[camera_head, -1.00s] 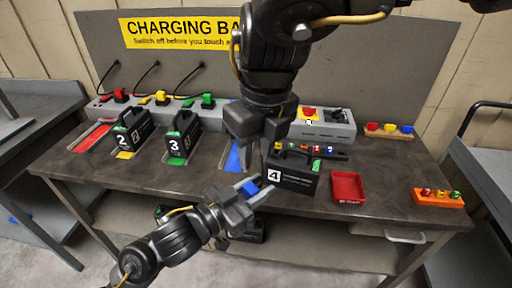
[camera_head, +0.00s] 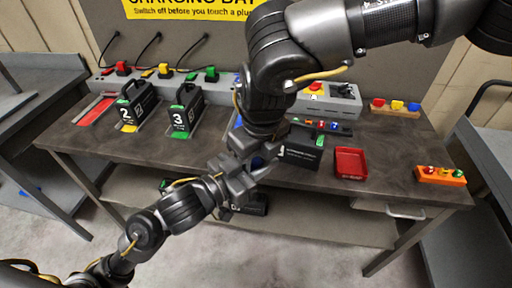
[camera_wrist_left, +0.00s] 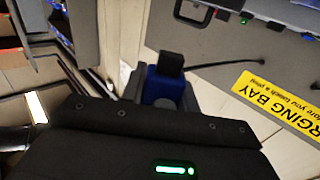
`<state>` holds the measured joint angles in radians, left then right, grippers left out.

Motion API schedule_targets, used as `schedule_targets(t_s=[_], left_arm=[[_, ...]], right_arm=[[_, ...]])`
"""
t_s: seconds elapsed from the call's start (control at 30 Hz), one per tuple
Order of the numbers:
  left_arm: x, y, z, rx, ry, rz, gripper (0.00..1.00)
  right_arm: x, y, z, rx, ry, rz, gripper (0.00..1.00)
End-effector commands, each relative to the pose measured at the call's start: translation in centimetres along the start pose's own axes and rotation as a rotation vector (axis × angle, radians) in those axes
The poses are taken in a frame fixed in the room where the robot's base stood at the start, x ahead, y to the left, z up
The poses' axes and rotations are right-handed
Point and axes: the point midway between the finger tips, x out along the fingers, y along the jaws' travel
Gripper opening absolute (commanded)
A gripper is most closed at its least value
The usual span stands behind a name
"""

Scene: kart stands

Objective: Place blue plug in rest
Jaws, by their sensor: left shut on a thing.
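The blue plug (camera_head: 257,162) shows as a small blue patch at the grippers in the head view. In the left wrist view the blue plug (camera_wrist_left: 163,88), with a dark top, sits between the grey fingers. My left gripper (camera_head: 247,172) is shut on it, over the table's front edge. My right gripper (camera_head: 236,168) points down right beside the left one and overlaps it; its fingertips are too crowded to tell open from shut. I cannot tell which fixture is the blue plug's rest. A black battery case (camera_head: 300,151) stands just right of the grippers, partly hidden.
Cases 2 (camera_head: 128,112) and 3 (camera_head: 182,115) stand at the left. A power strip (camera_head: 150,77) with red, yellow and green plugs runs behind. A red tray (camera_head: 350,163), an orange rack (camera_head: 440,176) and a wooden rack (camera_head: 395,108) are at the right.

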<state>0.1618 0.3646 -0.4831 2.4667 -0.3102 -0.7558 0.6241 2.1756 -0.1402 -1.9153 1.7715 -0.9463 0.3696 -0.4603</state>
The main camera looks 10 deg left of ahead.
Motion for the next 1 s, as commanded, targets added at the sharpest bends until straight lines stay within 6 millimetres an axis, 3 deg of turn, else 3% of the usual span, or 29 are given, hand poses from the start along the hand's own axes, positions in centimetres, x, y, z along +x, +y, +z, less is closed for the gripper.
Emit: schedule_targets(t_s=[0.33,0.6,0.63,0.8,1.0], left_arm=[[0.0,0.0,-0.03,0.0,0.001,0.0,0.07],[0.0,0.0,-0.02,0.0,0.001,0.0,0.07],[0.0,0.0,-0.02,0.0,0.001,0.0,0.33],[-0.01,0.0,-0.02,0.0,0.0,0.0,0.55],[-0.01,0.0,-0.01,0.0,0.0,0.0,0.56]], right_arm=[[0.4,0.01,0.0,0.0,0.0,0.001,0.35],[0.38,0.0,0.01,0.0,0.0,0.001,0.01],[0.37,0.0,0.01,0.0,0.0,0.001,0.0],[0.36,0.0,0.01,0.0,0.0,0.0,0.0],[0.36,0.0,0.01,0.0,0.0,0.001,0.0]])
